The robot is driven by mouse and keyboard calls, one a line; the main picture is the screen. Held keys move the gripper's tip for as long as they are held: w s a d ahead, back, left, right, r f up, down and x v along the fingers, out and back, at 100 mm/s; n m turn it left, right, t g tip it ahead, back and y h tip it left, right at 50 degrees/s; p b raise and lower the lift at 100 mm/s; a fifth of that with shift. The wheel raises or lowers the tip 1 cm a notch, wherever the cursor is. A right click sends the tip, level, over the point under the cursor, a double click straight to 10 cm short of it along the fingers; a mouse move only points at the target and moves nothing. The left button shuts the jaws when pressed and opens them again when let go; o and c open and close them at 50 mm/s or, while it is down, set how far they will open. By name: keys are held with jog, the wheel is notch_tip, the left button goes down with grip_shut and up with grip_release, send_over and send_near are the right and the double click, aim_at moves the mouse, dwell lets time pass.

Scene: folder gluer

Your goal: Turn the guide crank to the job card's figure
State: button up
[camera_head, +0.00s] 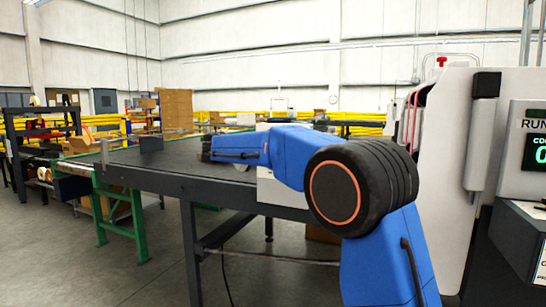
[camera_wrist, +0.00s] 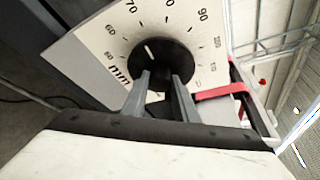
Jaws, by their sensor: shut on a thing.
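The guide crank's round black knob (camera_wrist: 172,52) sits in the middle of a white dial plate (camera_wrist: 88,38) in the wrist view. The dial has figures around it and an "mm" mark. A short white pointer line on the knob points up and left, roughly toward the 70; the exact reading cannot be told. My gripper (camera_wrist: 160,79) is shut on the knob, its two grey fingers coming from below and hiding the knob's lower part. No job card with a readable figure shows.
A long dark conveyor table (camera_head: 160,175) stretches left in the head view. A white machine (camera_head: 445,150) with a partly cut-off display panel (camera_head: 535,150) stands at right. A red strip (camera_wrist: 220,91) lies close right of the fingers. The floor at left front is clear.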

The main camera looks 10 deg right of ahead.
jog(key=o, duration=1.1)
jog(key=shift+c, duration=0.2)
jog(key=shift+a, duration=0.1)
jog(key=v, duration=1.7)
jog(key=shift+a, duration=0.1)
